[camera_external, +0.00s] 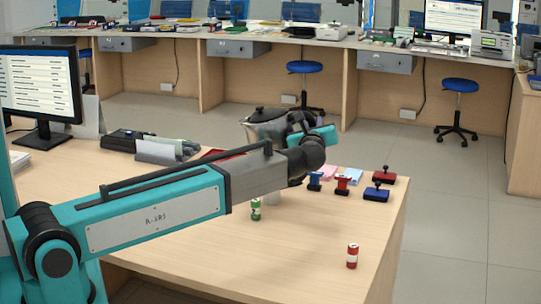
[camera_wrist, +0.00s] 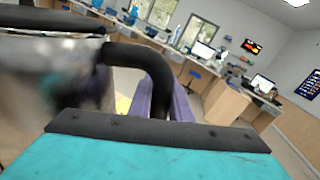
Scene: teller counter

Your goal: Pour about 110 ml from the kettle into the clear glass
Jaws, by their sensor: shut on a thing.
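The kettle (camera_external: 262,128) is shiny metal with a dark lid and stands out above the counter behind my forearm. Its metal body (camera_wrist: 50,80) and black curved handle (camera_wrist: 140,58) fill the left of the wrist view. My gripper (camera_external: 312,138) is shut on the kettle's handle at its right side. The kettle looks close to upright, but the arm hides its lower part. A pale, see-through shape that looks like the clear glass (camera_external: 272,198) stands on the counter below the kettle, mostly hidden by my arm. I cannot see its contents or any stream.
Several stamps, including a blue one (camera_external: 376,193), and paper pads lie to the right. A monitor (camera_external: 40,85) stands at left.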

